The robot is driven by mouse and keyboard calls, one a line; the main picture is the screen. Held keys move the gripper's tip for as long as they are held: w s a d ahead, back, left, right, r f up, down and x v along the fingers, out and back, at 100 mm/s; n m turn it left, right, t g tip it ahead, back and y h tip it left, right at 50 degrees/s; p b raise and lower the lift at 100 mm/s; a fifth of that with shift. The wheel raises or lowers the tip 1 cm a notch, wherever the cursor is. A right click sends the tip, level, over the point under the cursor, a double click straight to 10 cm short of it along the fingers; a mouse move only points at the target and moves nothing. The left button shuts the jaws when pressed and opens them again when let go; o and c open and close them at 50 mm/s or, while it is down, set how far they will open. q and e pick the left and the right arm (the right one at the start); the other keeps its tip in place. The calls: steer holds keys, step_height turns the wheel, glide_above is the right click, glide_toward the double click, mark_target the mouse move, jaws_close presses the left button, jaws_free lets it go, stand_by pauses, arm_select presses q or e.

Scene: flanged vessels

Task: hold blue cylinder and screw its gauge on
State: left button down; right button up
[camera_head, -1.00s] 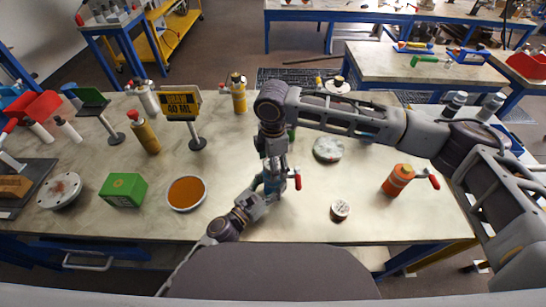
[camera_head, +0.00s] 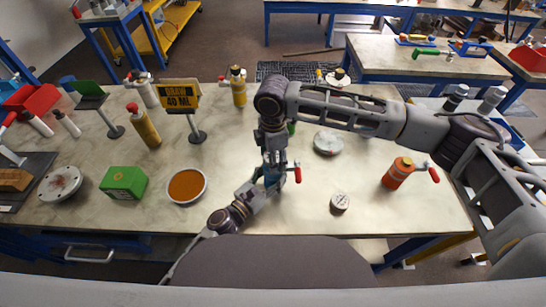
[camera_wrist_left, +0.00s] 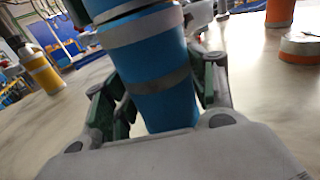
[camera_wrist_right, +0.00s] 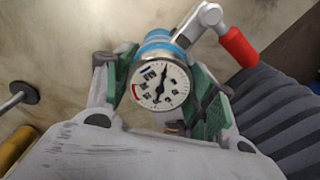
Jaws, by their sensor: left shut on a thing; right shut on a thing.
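The blue cylinder (camera_head: 272,178) stands upright on the near middle of the table, mostly hidden by my arms in the head view. My left gripper (camera_head: 263,183) is shut on its side. In the left wrist view its green-padded fingers flank the blue body (camera_wrist_left: 160,95) with its grey bands. My right gripper (camera_head: 273,155) comes down from above. In the right wrist view its fingers are shut around the white-faced gauge (camera_wrist_right: 160,84), which sits over the cylinder's top. A valve with a red handle (camera_wrist_right: 237,47) sticks out beside it. The thread is hidden.
An orange cylinder (camera_head: 397,174) and a small round cap (camera_head: 340,202) stand to the right. A dish of orange contents (camera_head: 187,187), a green box (camera_head: 123,183) and a "DRAW 40 ML" sign (camera_head: 180,95) are to the left. Bare table lies around the blue cylinder.

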steer(key=m, duration=0.4)
steer(key=shift+m, duration=0.3)
steer(key=o, duration=1.2)
steer(key=shift+r, duration=0.15)
step_height(320, 180, up, 12)
arm_select(q)
steer(key=shift+c, duration=2.1)
jaws_free()
arm_select(e)
steer(key=shift+f, duration=0.2)
